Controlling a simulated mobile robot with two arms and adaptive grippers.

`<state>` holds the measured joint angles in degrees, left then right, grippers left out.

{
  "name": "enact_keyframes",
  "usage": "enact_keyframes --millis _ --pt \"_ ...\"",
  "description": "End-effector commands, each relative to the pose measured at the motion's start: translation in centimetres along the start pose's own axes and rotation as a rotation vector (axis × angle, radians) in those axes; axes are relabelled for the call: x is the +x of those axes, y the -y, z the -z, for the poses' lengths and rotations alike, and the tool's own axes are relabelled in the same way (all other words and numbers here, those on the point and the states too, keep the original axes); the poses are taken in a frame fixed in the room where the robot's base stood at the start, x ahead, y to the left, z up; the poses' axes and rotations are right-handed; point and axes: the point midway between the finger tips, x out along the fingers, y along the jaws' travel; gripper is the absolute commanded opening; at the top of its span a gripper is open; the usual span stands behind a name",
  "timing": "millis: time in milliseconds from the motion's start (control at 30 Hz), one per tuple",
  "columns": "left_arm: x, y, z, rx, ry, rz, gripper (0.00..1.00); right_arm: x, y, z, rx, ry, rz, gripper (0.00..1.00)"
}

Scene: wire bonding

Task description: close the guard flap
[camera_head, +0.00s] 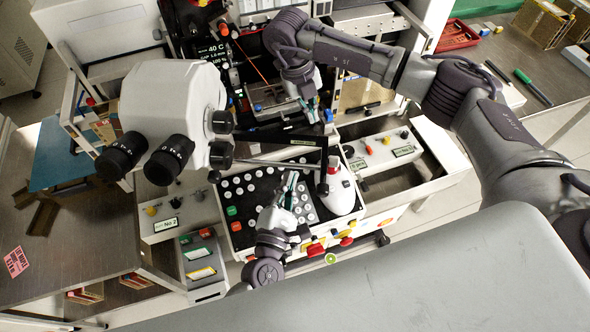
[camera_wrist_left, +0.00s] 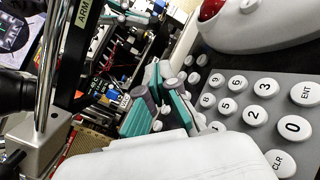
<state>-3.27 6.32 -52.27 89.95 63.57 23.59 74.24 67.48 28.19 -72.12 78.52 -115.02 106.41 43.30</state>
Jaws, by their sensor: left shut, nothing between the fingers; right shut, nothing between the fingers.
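I cannot pick out the guard flap with certainty in either view. My left gripper (camera_head: 290,184) is shut and empty above the keypad panel (camera_head: 240,196) of the bonding machine. Its teal-padded fingers show in the left wrist view (camera_wrist_left: 158,100), beside the round white number keys (camera_wrist_left: 250,100). My right gripper (camera_head: 314,108) is shut and empty, beside the grey work stage (camera_head: 268,97) at the machine's middle. The right arm and fingers hide part of that area. A dark bar (camera_head: 285,138) crosses between the two grippers; the left wrist view shows its "ARM" lettering (camera_wrist_left: 84,12).
A white microscope (camera_head: 172,95) with black eyepieces stands left of the stage. A white rounded mouse-like control (camera_head: 340,188) sits right of the keypad. A red tray (camera_head: 457,36) lies on the right bench.

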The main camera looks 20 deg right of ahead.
Motion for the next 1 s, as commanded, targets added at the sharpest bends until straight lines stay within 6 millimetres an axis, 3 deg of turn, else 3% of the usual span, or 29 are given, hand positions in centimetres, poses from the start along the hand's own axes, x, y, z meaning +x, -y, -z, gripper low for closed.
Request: enact_keyframes --millis 400,633,1000 --pt "8.7 0.0 -0.6 0.002 0.003 0.000 0.00 0.0 0.0 0.0 0.000 0.000 0.000 0.00" --pt "10.5 0.1 -2.5 0.001 0.001 0.001 0.00 0.0 0.0 0.0 0.000 0.000 0.000 0.00" --pt "10.8 0.1 -2.9 0.005 0.001 0.002 0.00 0.0 0.0 0.0 0.000 0.000 0.000 0.00"
